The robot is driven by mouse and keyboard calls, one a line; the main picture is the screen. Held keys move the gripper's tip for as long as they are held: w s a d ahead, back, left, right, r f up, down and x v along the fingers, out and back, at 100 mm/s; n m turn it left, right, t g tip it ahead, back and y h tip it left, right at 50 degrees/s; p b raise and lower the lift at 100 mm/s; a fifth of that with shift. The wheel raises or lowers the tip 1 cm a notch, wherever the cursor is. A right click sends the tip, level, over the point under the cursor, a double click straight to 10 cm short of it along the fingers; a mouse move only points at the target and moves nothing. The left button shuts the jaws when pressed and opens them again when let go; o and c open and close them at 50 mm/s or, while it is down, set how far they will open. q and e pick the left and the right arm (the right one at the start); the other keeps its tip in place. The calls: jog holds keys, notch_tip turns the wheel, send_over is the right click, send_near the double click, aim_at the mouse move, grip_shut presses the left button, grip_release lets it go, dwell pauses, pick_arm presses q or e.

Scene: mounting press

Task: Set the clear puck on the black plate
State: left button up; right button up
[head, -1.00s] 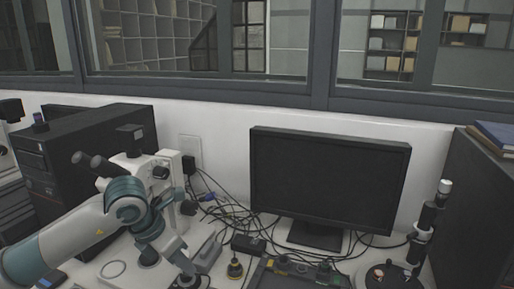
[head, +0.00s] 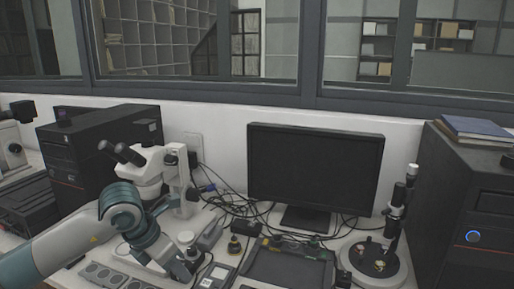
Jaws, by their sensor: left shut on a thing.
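My left gripper (head: 187,268) is low over the bench in front of the microscope, pointing down to the right. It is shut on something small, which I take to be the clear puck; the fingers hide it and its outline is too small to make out. At the right, a round white base carries a black plate (head: 368,271) with small reddish and pale pieces on it. The left gripper is well to the left of this plate. My right gripper is not in view.
A white microscope (head: 152,170) stands behind my left arm. A black monitor (head: 314,175) stands at the back, with a dark tray (head: 290,265) in front of it. An upright post (head: 396,215) rises behind the black plate. Loose cables lie behind the tray.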

pick_arm(q)
jog(key=shift+s, duration=0.15)
jog(key=shift+d+f+m, duration=0.1)
jog(key=shift+f+m, duration=0.35)
jog(key=shift+m, duration=0.45)
jog(key=s+a+f+m+g+y, duration=0.1)
jog(key=s+m+g, duration=0.3)
jog(key=m, duration=0.9)
jog(key=s+a+f+m+g+y, duration=0.1)
jog(key=s+f+m+g, duration=0.2)
jog(key=s+m, duration=0.6)
jog(key=m+g, duration=0.1)
jog(key=m, duration=0.3)
jog(key=shift+s+f+y, duration=0.25)
jog(key=shift+f+y, duration=0.1)
jog(key=shift+y, duration=0.05)
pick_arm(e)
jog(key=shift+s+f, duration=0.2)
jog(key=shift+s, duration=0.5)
